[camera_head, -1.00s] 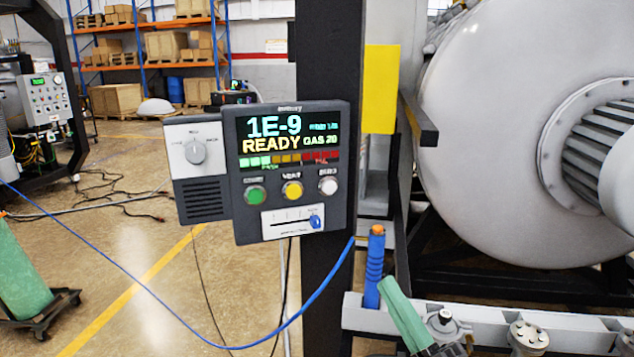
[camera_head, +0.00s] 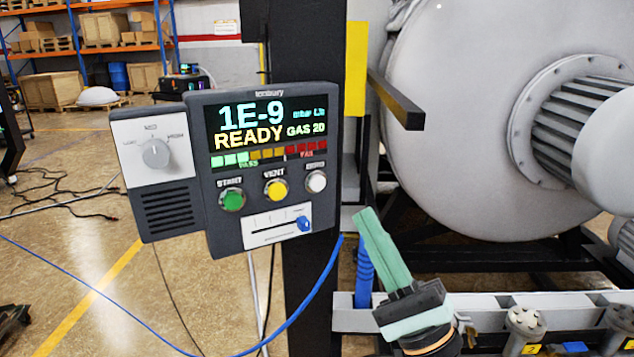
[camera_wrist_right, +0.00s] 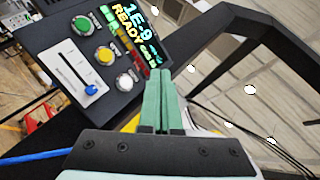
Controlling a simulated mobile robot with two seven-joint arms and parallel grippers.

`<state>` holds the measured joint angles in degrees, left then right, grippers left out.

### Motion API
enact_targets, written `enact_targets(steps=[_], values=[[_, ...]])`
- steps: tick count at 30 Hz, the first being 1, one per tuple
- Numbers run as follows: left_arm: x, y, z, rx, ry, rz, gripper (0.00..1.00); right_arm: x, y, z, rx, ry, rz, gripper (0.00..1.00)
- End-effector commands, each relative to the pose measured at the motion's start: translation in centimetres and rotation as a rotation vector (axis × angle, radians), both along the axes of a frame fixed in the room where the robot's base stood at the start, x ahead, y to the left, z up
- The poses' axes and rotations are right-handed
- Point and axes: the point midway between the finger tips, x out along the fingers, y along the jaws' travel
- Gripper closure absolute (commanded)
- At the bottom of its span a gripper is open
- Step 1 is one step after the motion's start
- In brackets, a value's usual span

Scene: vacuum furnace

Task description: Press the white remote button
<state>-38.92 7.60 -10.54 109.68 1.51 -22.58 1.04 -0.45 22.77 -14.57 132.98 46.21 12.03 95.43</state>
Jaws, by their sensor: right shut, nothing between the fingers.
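The white button (camera_head: 316,181) is the rightmost of three round buttons on the dark control panel (camera_head: 222,235), below its lit screen reading READY. It also shows in the right wrist view (camera_wrist_right: 125,81), left of the fingertips. My right gripper (camera_head: 368,222) has green fingers shut together with nothing between them. In the head view its tips are below and to the right of the white button, apart from the panel. In the right wrist view the shut fingers (camera_wrist_right: 162,80) point toward the panel's right edge. My left gripper is not in view.
The green (camera_head: 232,199) and yellow (camera_head: 276,189) buttons sit left of the white one, with a slider (camera_head: 277,226) below. A black post (camera_head: 312,290) stands behind the panel. A dark bar (camera_head: 397,100) juts out above my right gripper. A blue hose (camera_head: 318,293) hangs below.

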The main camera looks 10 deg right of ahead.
Motion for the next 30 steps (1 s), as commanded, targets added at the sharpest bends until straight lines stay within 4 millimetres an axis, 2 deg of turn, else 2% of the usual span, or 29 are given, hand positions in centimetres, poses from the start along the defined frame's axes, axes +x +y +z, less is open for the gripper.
enact_targets(steps=[8,21,30], values=[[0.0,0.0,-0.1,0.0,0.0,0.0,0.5,1.4,0.3,0.0,0.001,-0.002,-0.001,1.0],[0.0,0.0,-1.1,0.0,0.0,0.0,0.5,7.1,1.8,-0.1,-0.001,-0.001,-0.001,1.0],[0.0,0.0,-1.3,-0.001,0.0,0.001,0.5,8.6,2.1,0.0,-0.002,0.0,-0.001,1.0]])
